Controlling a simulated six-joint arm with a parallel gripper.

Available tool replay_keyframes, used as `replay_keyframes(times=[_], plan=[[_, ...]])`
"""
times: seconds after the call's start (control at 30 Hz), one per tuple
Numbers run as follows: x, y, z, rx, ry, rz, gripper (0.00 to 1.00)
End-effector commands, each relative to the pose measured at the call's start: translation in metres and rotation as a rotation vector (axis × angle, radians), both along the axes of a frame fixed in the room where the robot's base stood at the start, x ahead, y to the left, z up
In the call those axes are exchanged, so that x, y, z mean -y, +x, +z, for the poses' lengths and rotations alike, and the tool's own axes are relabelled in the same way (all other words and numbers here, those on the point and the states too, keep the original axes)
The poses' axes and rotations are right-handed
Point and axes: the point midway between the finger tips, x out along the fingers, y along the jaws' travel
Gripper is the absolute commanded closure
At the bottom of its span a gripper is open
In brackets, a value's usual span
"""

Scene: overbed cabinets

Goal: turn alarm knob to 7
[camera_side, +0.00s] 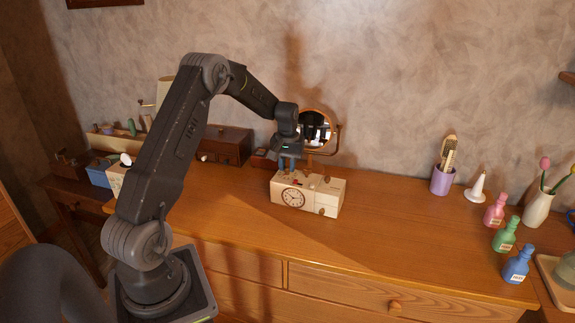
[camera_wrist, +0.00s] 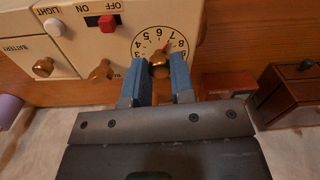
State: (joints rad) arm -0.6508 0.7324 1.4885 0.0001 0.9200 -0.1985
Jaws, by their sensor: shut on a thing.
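The cream alarm clock box (camera_side: 329,198) stands on the wooden cabinet top in the side view, with its round clock face toward the camera. My gripper (camera_side: 290,163) is above it, pointing down. In the wrist view the white numbered dial (camera_wrist: 144,41) shows on the box. My gripper (camera_wrist: 160,72) is shut on the brass alarm knob (camera_wrist: 158,59) at the dial's centre. The lower part of the dial is hidden by the fingers.
The box also carries a red OFF/ON switch (camera_wrist: 107,23) and other brass knobs (camera_wrist: 54,27). A round mirror (camera_side: 318,125) stands close behind. A brown box (camera_side: 226,145) is at left. Bottles (camera_side: 516,265) and a purple cup (camera_side: 441,181) stand far right, with clear top between.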

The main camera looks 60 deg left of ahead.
Motion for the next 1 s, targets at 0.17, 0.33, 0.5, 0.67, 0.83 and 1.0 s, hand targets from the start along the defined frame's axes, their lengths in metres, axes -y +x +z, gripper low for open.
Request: replay_keyframes(times=[0.17, 0.33, 0.5, 0.67, 0.83, 1.0], plan=[[0.0, 0.0, 0.0, -0.002, -0.002, 0.0, 1.0], [0.001, 0.0, 0.0, -0.002, -0.002, -0.001, 0.73], [0.0, 0.0, 0.0, -0.001, -0.002, -0.001, 0.56], [0.0, 0.0, 0.0, -0.001, -0.001, -0.001, 0.52], [0.0, 0.0, 0.002, 0.0, 0.0, -0.001, 0.52], [0.0, 0.001, 0.022, 0.003, 0.002, -0.001, 0.52]])
